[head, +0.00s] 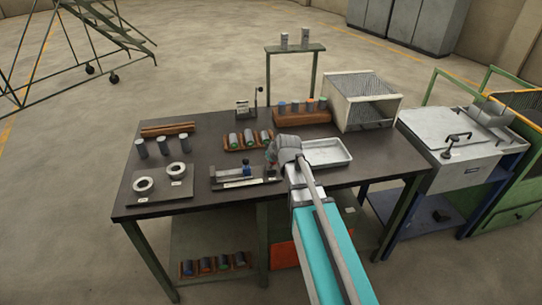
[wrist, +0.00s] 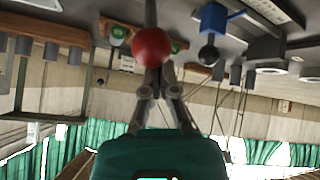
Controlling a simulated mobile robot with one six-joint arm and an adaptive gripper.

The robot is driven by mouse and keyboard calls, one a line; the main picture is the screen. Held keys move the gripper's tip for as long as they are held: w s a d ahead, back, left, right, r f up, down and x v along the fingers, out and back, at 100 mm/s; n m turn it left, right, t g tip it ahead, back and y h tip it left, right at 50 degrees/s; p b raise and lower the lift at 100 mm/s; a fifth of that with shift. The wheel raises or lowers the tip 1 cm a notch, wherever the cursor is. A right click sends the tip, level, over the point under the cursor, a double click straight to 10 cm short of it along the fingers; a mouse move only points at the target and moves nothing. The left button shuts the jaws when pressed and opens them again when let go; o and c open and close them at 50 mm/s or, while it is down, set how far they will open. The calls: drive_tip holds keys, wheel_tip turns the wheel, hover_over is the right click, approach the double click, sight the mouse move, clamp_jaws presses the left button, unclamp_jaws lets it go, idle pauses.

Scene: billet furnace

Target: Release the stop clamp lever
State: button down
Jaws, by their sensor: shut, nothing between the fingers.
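A low bench fixture (head: 232,178) with a blue block (head: 247,168) lies near the front edge of the dark table. In the wrist view the blue block (wrist: 213,18) has a black ball knob (wrist: 208,54) beside it. A red ball knob (wrist: 151,47) on a dark rod (wrist: 151,13) is straight in front of my gripper (wrist: 158,72). I cannot tell which knob belongs to the stop clamp lever. My gripper is shut and empty. The red knob overlaps its fingertips, so contact is unclear. In the head view my arm hides the fingertips and red knob.
The dark table (head: 205,128) bears a metal tray (head: 327,153), a rack of billets (head: 248,140), a wire-sided box (head: 361,100) and a plate with two rings (head: 160,186). A small upright lever device (head: 245,106) stands at the back. Bare table lies left of centre.

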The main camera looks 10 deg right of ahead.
idle(0.3)
drive_tip(key=a+r+p+v, duration=0.1)
drive_tip(key=p+v, duration=0.6)
drive_tip(key=v, duration=0.2)
drive_tip(key=shift+w+a+p, duration=0.3)
drive_tip(key=shift+a+p, duration=0.05)
drive_tip(key=shift+p, duration=0.05)
idle(0.6)
drive_tip(key=s+f+m+g+h, duration=0.1)
drive_tip(key=s+f+m+g, duration=0.1)
drive_tip(key=s, duration=0.6)
drive_tip(key=s+d+f+m+g+h, duration=0.1)
drive_tip(key=s+f+m+g, duration=0.2)
drive_tip(key=s+g, duration=0.3)
drive_tip(key=shift+s+d+m, duration=0.3)
drive_tip(key=shift+s+m, duration=0.2)
drive_tip(key=shift+s, duration=0.45)
